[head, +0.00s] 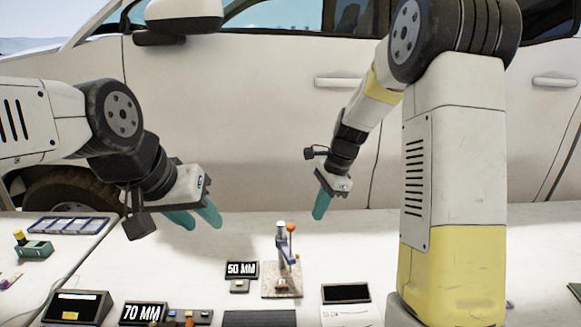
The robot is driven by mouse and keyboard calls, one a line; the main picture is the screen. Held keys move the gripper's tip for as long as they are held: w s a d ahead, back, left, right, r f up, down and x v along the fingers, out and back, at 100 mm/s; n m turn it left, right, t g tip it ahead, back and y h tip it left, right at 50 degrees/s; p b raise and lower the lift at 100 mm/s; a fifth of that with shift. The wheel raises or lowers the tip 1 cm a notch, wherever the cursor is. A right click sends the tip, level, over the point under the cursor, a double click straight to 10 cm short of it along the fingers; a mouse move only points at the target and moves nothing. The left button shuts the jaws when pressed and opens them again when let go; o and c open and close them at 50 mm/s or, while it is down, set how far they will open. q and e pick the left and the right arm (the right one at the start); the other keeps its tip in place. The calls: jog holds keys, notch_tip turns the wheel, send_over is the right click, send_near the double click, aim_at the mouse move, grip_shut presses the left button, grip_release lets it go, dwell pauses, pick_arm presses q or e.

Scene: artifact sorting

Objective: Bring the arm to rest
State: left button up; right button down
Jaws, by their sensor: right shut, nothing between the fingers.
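My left gripper (205,224) comes in from the left and hangs over the back of the white table. Its two teal fingers stand apart with nothing between them. My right gripper (318,214) points down above the table, right of the small stand. Its teal fingers look closed together and hold nothing. Both grippers are clear of the table objects.
A small stand (282,244) with an orange ball is on a speckled base at the table's (225,225) middle. Signs read "50 MM" (242,269) and "70 MM" (143,313). A tray (69,225) lies at left. A white car (260,110) stands behind.

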jog(key=s+d+r+n+t, duration=0.1)
jog(key=s+r+n+t, duration=0.1)
jog(key=s+r+n, duration=0.45)
jog(key=s+d+r+n+t+h, duration=0.1)
jog(key=s+d+r+n+t, duration=0.2)
jog(key=s, duration=0.6)
jog(key=s+r+n+t, duration=0.1)
jog(key=s+r+n, duration=0.3)
jog(key=s+n, duration=0.25)
jog(key=w+f+m+g+y, duration=0.1)
jog(key=w+f+m+g, duration=0.35)
jog(key=w, duration=0.65)
jog(key=w+f+m+g, duration=0.2)
jog(key=w+f+m, duration=0.5)
jog(key=w, duration=0.4)
jog(key=m+g+y, duration=0.1)
jog(key=m+g, duration=0.1)
jog(key=m, duration=0.2)
send_near(298, 254)
jog(key=shift+t, duration=0.25)
jog(key=x, duration=0.6)
jog(key=shift+s+d+f, duration=0.15)
jog(key=shift+d, duration=0.25)
jog(key=shift+s+a, duration=0.15)
jog(key=shift+a, duration=0.4)
